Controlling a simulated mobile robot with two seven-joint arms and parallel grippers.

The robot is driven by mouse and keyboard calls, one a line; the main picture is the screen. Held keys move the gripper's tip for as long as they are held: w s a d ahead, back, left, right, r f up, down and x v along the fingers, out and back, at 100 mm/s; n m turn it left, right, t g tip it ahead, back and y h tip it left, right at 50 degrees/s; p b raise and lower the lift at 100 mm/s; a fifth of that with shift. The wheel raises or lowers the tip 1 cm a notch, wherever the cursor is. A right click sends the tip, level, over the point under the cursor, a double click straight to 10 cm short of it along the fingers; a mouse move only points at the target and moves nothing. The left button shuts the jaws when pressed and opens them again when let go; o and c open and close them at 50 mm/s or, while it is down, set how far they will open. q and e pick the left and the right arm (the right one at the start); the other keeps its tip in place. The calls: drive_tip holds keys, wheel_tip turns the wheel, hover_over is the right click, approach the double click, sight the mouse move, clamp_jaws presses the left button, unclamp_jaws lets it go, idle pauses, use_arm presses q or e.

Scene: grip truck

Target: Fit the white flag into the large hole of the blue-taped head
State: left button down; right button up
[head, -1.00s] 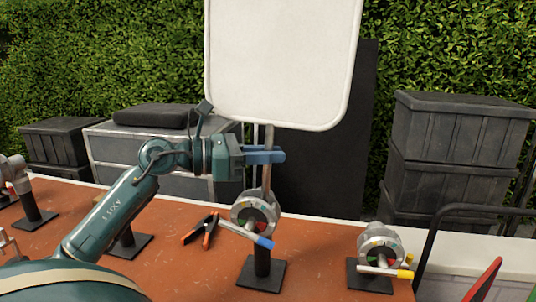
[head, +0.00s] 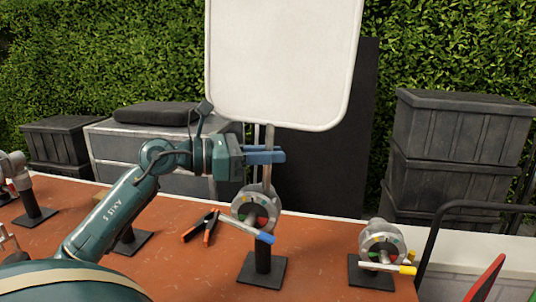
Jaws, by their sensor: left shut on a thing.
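The white flag (head: 283,60) is a large white panel with rounded corners, upright at the top of the head view. My left gripper (head: 272,156) is shut on the flag's thin metal stem (head: 268,178), below the panel. The blue-taped head (head: 254,212) is a round metal grip head with a blue-ended handle, on a black stand directly below. The stem's lower end meets the top of this head; I cannot tell how deep it sits in a hole. My right gripper is not in view.
A yellow-taped head (head: 381,244) stands to the right on the orange-brown table (head: 180,268). An orange-tipped clamp (head: 203,228) lies left of the blue-taped head. Another stand (head: 36,212) is at far left. Stacked dark crates (head: 455,155) stand behind at right.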

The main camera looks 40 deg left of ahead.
sight(265, 177)
use_arm(q)
drive_tip(key=shift+f, duration=0.15)
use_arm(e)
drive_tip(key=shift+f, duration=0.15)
use_arm(q)
drive_tip(key=shift+f+b, duration=0.5)
drive_tip(key=shift+b, duration=0.1)
drive_tip(key=shift+a+f+b, duration=0.1)
drive_tip(key=shift+f+b, duration=0.85)
drive_tip(key=shift+f, duration=0.05)
drive_tip(key=shift+f+b, duration=0.3)
drive_tip(key=shift+b, duration=0.05)
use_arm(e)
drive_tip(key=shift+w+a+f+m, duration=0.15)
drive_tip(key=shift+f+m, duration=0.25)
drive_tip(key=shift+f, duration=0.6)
use_arm(q)
drive_tip(key=shift+s+f+b, duration=0.1)
drive_tip(key=shift+f+b, duration=0.25)
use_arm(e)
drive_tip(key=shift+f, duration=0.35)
use_arm(q)
drive_tip(key=shift+a, duration=0.15)
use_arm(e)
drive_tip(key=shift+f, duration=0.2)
